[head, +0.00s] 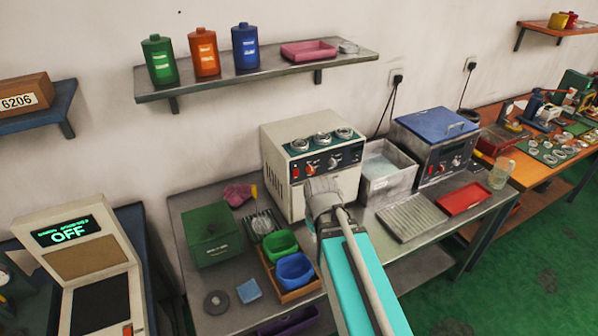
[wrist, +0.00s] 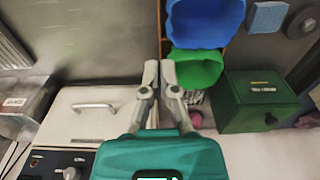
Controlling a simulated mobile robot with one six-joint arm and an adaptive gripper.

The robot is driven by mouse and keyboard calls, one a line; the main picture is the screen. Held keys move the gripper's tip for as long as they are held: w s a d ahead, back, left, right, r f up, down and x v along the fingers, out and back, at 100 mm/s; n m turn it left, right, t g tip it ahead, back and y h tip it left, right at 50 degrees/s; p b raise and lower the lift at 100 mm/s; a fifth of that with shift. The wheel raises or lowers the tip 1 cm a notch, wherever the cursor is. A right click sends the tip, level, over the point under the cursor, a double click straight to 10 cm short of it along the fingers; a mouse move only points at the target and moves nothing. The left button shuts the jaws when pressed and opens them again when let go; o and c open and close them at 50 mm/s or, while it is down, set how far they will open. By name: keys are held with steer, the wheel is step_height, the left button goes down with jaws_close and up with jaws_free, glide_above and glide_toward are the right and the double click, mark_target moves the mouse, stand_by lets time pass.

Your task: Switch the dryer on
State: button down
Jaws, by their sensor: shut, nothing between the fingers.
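The likely dryer is a cream cabinet (head: 283,188) on the steel bench in the head view. Its dark front panel (head: 348,157) carries a red switch (head: 295,172), knobs and small markings. Whether the switch is on or off cannot be told. In the wrist view its front (wrist: 120,98) has a metal handle, with part of the dark panel (wrist: 45,160) at the bottom left. My gripper (head: 319,190) is in front of the cabinet, hiding part of its front. In the wrist view my gripper (wrist: 158,64) has its fingers together and empty, beside the cabinet's front.
Blue (head: 295,271) and green (head: 280,244) bins and a green box (head: 212,236) stand left of my arm. A grey tub (head: 388,180) and a blue-lidded machine (head: 436,125) stand to the right. A shelf (head: 265,76) hangs above. The ribbed tray (head: 415,216) lies at front right.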

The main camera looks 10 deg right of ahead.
mark_target(296, 173)
steer(key=w+d+r+n+t+p, duration=0.1)
steer(key=w+r+n+t+p, duration=0.2)
steer(key=w+r+n+p, duration=1)
step_height(296, 173, up, 2)
steer(key=w+n, duration=0.1)
steer(key=n, duration=0.3)
steer(key=shift+w+d+r+n+y+p, duration=0.2)
steer(key=shift+w+n+y+p, duration=0.1)
steer(key=shift+w+n+y, duration=0.1)
steer(key=shift+a+f, duration=0.1)
steer(key=shift+f, duration=0.05)
steer(key=w+a+f+b, duration=0.2)
steer(key=w+f+b, duration=0.5)
steer(key=f+b, duration=0.2)
steer(key=shift+f+b, duration=0.35)
steer(key=shift+b, duration=0.15)
stand_by(0.3)
steer(key=shift+d, duration=0.1)
steer(key=shift+d+f, duration=0.1)
steer(key=shift+d, duration=0.15)
